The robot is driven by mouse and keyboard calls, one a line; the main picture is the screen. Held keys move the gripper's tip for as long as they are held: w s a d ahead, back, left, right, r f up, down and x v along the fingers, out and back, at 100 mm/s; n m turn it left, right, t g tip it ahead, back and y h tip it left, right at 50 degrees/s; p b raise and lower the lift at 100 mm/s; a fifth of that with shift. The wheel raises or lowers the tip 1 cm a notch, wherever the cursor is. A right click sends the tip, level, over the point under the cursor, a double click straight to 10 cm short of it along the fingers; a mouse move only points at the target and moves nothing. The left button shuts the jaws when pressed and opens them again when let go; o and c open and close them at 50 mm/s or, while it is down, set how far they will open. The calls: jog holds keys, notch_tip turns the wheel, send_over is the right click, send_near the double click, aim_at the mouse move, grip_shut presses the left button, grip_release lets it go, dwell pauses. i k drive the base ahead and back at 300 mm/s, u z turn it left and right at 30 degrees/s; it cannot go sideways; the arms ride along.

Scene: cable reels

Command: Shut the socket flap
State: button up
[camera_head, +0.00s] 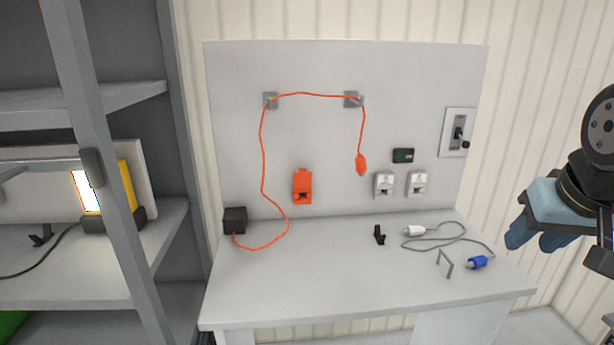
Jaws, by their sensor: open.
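Two white sockets, a left one (384,184) and a right one (417,183), sit side by side low on the grey back panel. Each shows a greyish upper part; they are too small to tell how any flap stands. An orange box (302,187) with a dark recess is fixed to the panel further left; I cannot tell if a part of it is a flap. My gripper (533,241), with blue fingers, is open and empty at the right edge, apart from the panel and in front of it.
A red cable (300,94) hangs over two hooks, ending in an orange plug (361,165). A white plug (414,231), a blue connector (478,262) and small brackets lie on the bench (310,290). A lever switch (458,132) is upper right. A shelf rack (80,140) stands left.

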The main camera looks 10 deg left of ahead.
aim_at(302, 179)
jog(key=i, duration=1)
